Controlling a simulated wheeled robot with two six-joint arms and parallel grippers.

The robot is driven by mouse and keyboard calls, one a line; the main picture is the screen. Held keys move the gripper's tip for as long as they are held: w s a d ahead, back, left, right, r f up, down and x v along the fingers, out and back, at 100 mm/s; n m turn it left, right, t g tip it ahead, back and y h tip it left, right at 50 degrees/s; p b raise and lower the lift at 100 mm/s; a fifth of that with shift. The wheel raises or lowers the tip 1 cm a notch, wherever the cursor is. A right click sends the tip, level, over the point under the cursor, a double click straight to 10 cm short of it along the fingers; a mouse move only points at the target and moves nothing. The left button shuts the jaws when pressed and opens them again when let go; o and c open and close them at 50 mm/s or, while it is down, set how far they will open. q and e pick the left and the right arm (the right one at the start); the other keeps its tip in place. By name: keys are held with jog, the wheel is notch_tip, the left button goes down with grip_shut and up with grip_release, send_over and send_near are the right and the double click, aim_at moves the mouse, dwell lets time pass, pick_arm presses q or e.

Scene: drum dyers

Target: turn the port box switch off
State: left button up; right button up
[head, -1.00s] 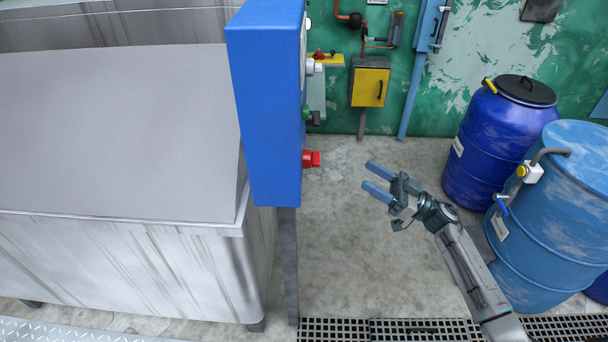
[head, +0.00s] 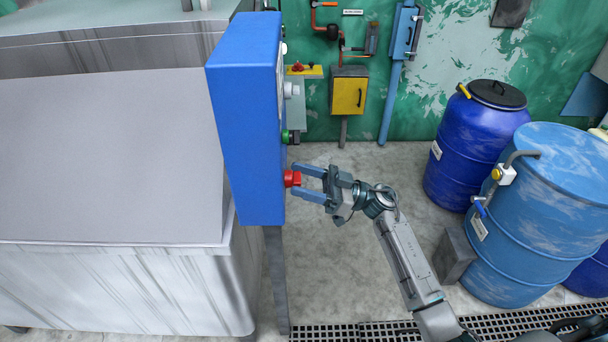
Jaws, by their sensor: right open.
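A tall blue box (head: 243,130) stands beside the grey vat, its control face turned right and seen edge-on. A red knob (head: 292,178) sticks out low on that face, with a green knob (head: 287,136) and a pale knob (head: 291,89) above it. Which of these is the port box switch I cannot tell. My right gripper (head: 298,180) is open, its two blue fingers pointing left, with the fingertips around or just beside the red knob. Contact cannot be made out. My left gripper is not in view.
A grey lidded vat (head: 105,155) fills the left. Blue drums (head: 545,210) stand at the right. A yellow box (head: 348,92) and pipes are on the green back wall.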

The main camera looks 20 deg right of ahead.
jog(key=c, duration=1)
jog(key=shift+f+n+g+b, duration=0.2)
jog(key=shift+n+g+b, duration=0.4)
jog(key=shift+n+b, duration=0.55)
pick_arm(q)
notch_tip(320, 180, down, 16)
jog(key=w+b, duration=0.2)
jog(key=b, duration=1.3)
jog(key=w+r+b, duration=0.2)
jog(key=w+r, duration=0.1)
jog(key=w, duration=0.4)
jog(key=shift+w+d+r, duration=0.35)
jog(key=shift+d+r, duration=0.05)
pick_arm(e)
jog(key=shift+w+d+r+n+g+h, duration=0.15)
jog(key=shift+n+g+h, duration=0.8)
jog(key=shift+n, duration=2.45)
jog(key=shift+w+a+r+n+g+h, duration=0.15)
jog(key=shift+n+g+h, duration=0.25)
jog(key=shift+n+g, duration=2)
jog(key=shift+d+r+n+g+h, duration=0.2)
jog(key=shift+n+h, duration=0.45)
jog(key=shift+n, duration=3.7)
jog(key=shift+a, duration=0.1)
